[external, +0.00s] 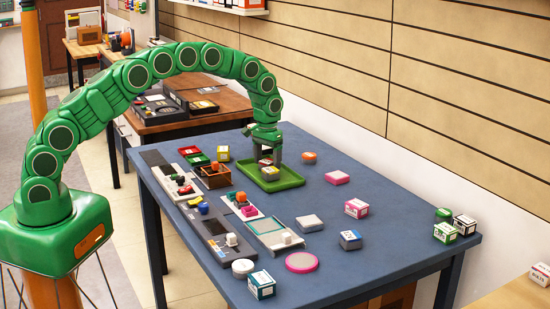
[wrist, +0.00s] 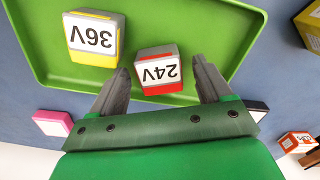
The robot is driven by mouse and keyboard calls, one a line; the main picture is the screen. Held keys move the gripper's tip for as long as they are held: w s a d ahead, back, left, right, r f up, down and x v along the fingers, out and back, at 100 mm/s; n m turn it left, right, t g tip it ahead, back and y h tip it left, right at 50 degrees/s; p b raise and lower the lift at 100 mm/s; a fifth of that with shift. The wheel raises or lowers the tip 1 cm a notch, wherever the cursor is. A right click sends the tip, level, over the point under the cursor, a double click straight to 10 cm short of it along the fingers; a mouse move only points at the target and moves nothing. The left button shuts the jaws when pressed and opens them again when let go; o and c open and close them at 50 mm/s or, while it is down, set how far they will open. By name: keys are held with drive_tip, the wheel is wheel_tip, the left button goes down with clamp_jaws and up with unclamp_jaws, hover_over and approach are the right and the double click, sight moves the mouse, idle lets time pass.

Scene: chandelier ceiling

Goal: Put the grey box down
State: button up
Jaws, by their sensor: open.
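My gripper (external: 267,156) is over the green tray (external: 291,181) on the blue table. In the wrist view its two fingers (wrist: 161,66) are spread, with a small box marked 24V (wrist: 157,72) between them. This box has grey sides and a red lower band, and it rests on the tray floor (wrist: 200,25). A box marked 36V (wrist: 92,38), greyish with a yellow band, lies beside it in the tray. Nothing is visibly gripped. I cannot tell which box is the grey box; another grey box with a white label (external: 350,240) stands farther right on the table.
Several devices line the table's left side. A pink box (external: 337,178) and an orange piece (external: 309,156) lie to the right. The table's right middle is fairly clear.

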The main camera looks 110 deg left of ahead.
sight(268, 161)
wheel_tip(268, 161, up, 11)
idle(0.4)
